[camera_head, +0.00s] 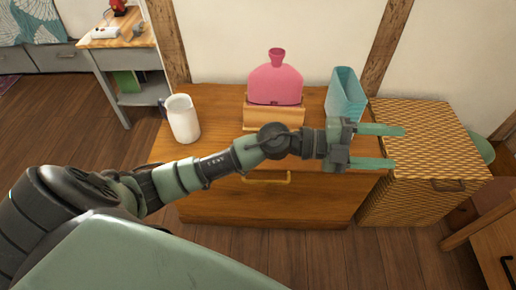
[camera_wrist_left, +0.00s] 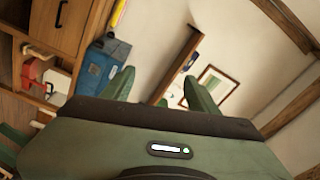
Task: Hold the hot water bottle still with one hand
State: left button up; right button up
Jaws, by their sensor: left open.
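The pink hot water bottle (camera_head: 275,84) stands upright in a wooden holder (camera_head: 273,116) on top of the wooden drawer cabinet (camera_head: 225,196) in the head view. My left gripper (camera_head: 382,146) is open and empty. Its arm reaches across the front of the cabinet, and its fingers point right, over the wicker chest. It is to the right of the bottle and nearer to me, apart from it. In the left wrist view the two green fingers (camera_wrist_left: 160,90) are spread with nothing between them; I cannot make out the bottle there. My right gripper is not in view.
A white cylindrical container (camera_head: 183,119) stands left of the bottle, and a blue open container (camera_head: 345,95) stands right of it. A wicker chest (camera_head: 425,152) adjoins the cabinet on the right. A side table (camera_head: 120,45) is at the back left.

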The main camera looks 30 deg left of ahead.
pick_arm(q)
notch_tip(320, 180, down, 8)
jog(key=a+m+g+y, duration=0.3)
jog(key=m+g+y, duration=0.1)
jog(key=g, duration=0.1)
jog(key=a+f+g+y, duration=0.1)
jog(key=a+f+y, duration=0.1)
jog(key=a, duration=0.5)
jog(key=w+a+f+g+y, duration=0.1)
jog(key=a+f+y, duration=0.2)
jog(key=a, duration=0.4)
jog(key=a+f+n+y, duration=0.1)
jog(key=a+f+y, duration=0.2)
jog(key=a, duration=0.3)
jog(key=shift+w+a+f+g+y, duration=0.2)
jog(key=shift+w+a+g+y, duration=0.15)
jog(key=shift+y, duration=0.55)
jog(key=a+y, duration=0.1)
jog(key=a, duration=0.1)
jog(key=a+n+y, duration=0.1)
jog(key=a, duration=0.2)
jog(key=a+r+g+y, duration=0.1)
jog(key=a, duration=0.2)
jog(key=shift+s+a+n, duration=0.2)
jog(key=shift+s+n, duration=0.05)
jog(key=shift+n, duration=0.15)
jog(key=shift+f, duration=1.3)
jog(key=shift+b, duration=0.3)
